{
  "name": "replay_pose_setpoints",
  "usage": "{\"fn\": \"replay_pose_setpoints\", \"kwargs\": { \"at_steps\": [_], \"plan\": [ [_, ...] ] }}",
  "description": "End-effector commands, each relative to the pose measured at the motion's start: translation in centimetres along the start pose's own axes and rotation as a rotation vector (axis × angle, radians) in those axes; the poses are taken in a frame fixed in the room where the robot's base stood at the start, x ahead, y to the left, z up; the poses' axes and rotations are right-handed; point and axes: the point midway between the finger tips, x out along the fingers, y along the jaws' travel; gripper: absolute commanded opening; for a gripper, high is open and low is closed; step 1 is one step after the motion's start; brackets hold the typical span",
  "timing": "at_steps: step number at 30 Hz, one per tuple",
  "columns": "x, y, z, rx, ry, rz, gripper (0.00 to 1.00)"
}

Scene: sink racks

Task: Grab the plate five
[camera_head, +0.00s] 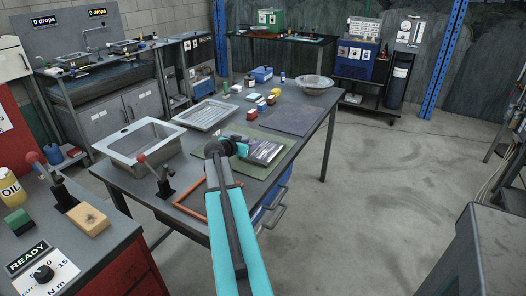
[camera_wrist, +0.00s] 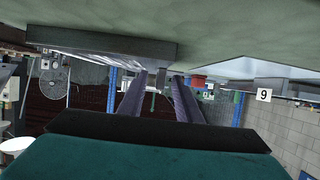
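A dark rack (camera_head: 266,158) with thin grey slats or plates lies on the green mat (camera_head: 215,172) on the middle bench. My gripper (camera_head: 241,147) is at the rack's left side in the head view, mostly hidden by my arm. In the wrist view, the two fingers of my gripper (camera_wrist: 160,82) stand apart, just below a dark slab (camera_wrist: 95,42). A narrow grey piece shows between the fingertips; I cannot tell whether they touch it.
A sink basin (camera_head: 140,150), a metal tray (camera_head: 205,115) and a red-handled lever (camera_head: 160,180) stand left of the rack. An orange frame (camera_head: 195,207) lies near the bench's front edge. A dark mat (camera_head: 292,119) is bare behind. Open floor lies right.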

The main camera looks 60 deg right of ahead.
Motion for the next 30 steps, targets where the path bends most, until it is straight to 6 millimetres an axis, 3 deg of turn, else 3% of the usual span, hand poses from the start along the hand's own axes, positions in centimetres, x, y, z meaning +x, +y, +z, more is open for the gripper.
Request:
{"fn": "replay_pose_setpoints", "kwargs": {
  "at_steps": [14, 20, 30],
  "plan": [
    [0.0, 0.06, -0.01, 0.0, 0.0, 0.001, 0.31],
    [0.01, 0.08, -0.02, 0.001, 0.0, 0.001, 0.0],
    [0.01, 0.1, -0.11, 0.0, 0.001, 0.001, 0.0]
  ]
}}
